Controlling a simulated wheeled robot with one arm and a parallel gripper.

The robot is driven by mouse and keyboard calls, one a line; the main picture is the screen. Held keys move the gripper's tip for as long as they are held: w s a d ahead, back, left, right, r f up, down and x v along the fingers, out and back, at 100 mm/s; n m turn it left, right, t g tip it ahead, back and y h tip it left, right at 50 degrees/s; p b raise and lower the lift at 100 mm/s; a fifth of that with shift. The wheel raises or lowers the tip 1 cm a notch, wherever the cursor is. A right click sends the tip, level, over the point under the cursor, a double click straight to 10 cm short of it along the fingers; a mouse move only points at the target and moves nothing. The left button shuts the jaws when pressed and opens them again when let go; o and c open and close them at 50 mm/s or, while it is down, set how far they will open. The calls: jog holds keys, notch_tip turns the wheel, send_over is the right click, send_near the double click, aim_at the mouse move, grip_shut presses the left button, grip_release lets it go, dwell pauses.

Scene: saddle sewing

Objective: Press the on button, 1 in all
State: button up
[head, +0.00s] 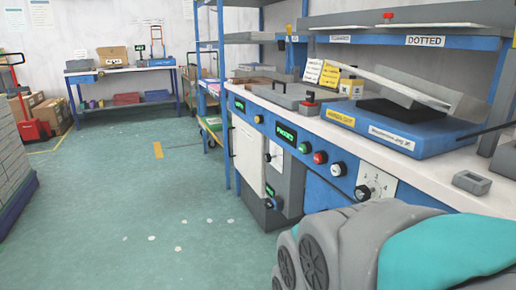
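A green button (303,147) sits on the blue front panel (327,148) of the workbench at the right. A red button (320,157) is beside it, and a pale knob (337,169) is further right. No label reading "on" is legible, so I cannot tell for sure which is the on button. A lit green display (286,135) is left of the green button. A grey and teal part of my own arm fills the lower right corner. My gripper is not in view.
A rotary dial (375,186) juts from the panel at the right. Open green floor (150,200) lies to the left. A table (120,68) stands at the back.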

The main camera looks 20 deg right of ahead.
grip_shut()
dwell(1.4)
